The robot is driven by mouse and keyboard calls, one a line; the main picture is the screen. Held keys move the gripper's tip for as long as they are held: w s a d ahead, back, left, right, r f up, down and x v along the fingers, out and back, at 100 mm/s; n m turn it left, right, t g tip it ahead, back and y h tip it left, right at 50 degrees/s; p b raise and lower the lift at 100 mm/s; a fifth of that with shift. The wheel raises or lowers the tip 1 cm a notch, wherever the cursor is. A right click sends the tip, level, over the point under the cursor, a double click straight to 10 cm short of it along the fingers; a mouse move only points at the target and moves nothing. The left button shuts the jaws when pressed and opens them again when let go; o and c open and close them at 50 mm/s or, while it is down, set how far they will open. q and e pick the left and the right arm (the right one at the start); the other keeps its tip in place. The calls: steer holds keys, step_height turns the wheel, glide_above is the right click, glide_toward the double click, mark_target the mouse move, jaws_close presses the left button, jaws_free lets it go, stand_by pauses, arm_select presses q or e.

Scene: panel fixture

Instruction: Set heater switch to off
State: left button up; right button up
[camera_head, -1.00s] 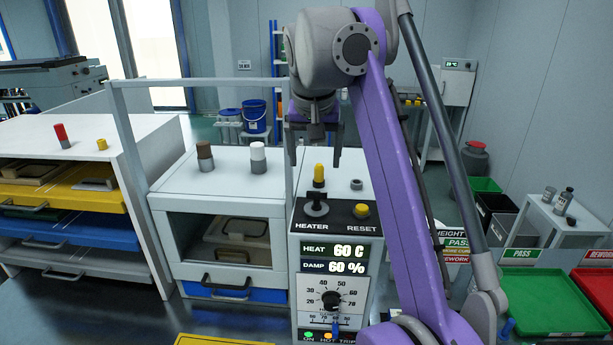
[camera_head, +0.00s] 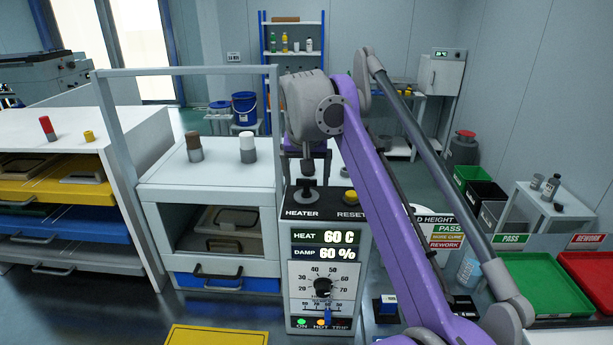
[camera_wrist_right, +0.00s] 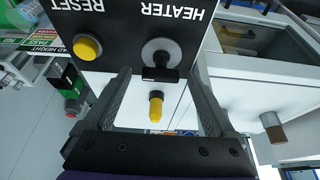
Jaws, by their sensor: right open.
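The heater switch (camera_head: 307,190) is a black knob on a round grey base, on top of the control panel above the HEATER label. It also shows in the right wrist view (camera_wrist_right: 160,66), its black bar lying across the picture. My right gripper (camera_head: 307,168) is open just above the switch. In the right wrist view its fingers (camera_wrist_right: 161,80) stand apart on either side of the switch, with nothing held. I cannot tell whether they touch it. The display reads HEAT 60 C, and the green lamp (camera_head: 302,322) over ON looks lit. My left gripper is not in view.
A yellow reset button (camera_head: 351,197) sits beside the switch. A white cabinet (camera_head: 207,176) with brown-topped and white-topped pegs adjoins the panel. Green and red trays (camera_head: 545,318) lie at the right.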

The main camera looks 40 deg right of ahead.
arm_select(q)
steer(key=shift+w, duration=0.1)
arm_select(e)
steer(key=shift+w, duration=0.1)
steer(key=c, duration=1.4)
